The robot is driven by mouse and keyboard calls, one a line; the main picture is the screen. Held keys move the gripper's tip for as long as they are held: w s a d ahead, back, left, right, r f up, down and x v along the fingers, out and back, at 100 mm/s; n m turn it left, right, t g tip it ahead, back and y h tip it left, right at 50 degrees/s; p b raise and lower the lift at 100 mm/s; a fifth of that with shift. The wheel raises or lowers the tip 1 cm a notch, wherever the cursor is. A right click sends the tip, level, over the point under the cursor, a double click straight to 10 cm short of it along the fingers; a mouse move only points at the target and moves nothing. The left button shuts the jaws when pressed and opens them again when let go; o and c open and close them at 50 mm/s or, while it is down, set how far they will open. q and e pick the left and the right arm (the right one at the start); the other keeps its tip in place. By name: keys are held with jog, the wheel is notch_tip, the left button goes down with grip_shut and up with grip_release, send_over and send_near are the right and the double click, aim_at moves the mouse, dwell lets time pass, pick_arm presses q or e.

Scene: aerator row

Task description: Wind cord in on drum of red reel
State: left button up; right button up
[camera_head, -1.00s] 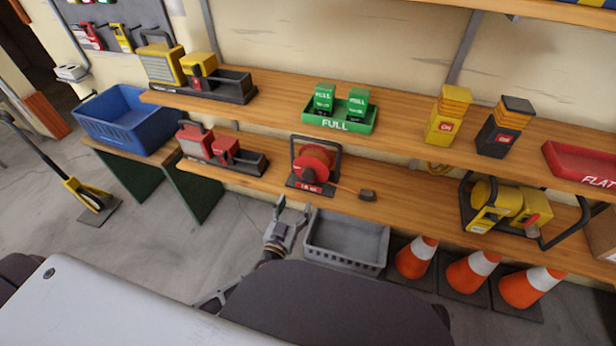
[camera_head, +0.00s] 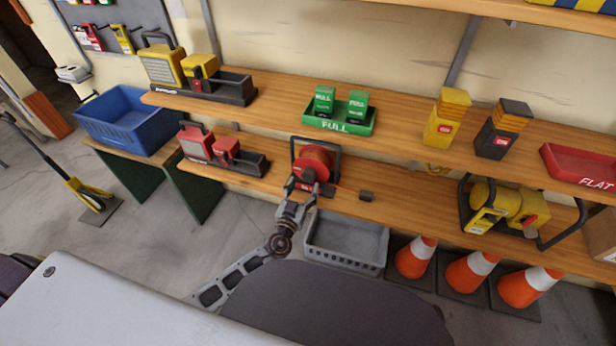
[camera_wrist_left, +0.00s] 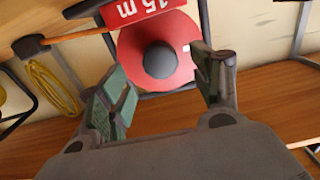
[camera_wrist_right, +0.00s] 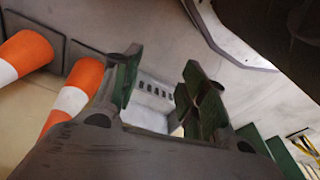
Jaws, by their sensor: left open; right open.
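The red reel (camera_head: 314,160) stands in its dark frame on the lower wooden shelf. An orange cord (camera_head: 345,190) runs from it to a dark plug (camera_head: 366,196) lying on the shelf to its right. My left gripper (camera_head: 307,184) is open in front of the reel and hides its lower part. In the left wrist view the red drum (camera_wrist_left: 128,50), with its dark round hub (camera_wrist_left: 160,60), shows beyond the open fingers (camera_wrist_left: 165,90), with nothing between them. My right gripper (camera_wrist_right: 155,85) shows only in its wrist view, open and empty, pointing towards the floor area.
A grey crate (camera_head: 345,242) and several orange cones (camera_head: 414,258) stand below the shelf. The upper shelf (camera_head: 400,127) overhangs behind the reel.

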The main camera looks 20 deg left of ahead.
aim_at(308, 178)
pick_arm(q)
jog(key=w, duration=0.4)
jog(key=shift+d, duration=0.1)
jog(key=shift+w, duration=0.8)
pick_arm(e)
jog(key=shift+s+d+f, duration=0.15)
jog(key=shift+s+f, duration=0.05)
jog(key=shift+f, duration=0.4)
jog(key=shift+s+d+f, duration=0.1)
jog(key=shift+s+f, duration=0.05)
jog(key=shift+f, duration=0.4)
jog(key=shift+w, duration=0.1)
pick_arm(q)
jog(key=shift+c, duration=0.6)
jog(key=c, duration=0.9)
pick_arm(e)
jog(key=shift+w+r, duration=0.1)
jog(key=shift+r, duration=0.05)
jog(key=shift+r, duration=0.1)
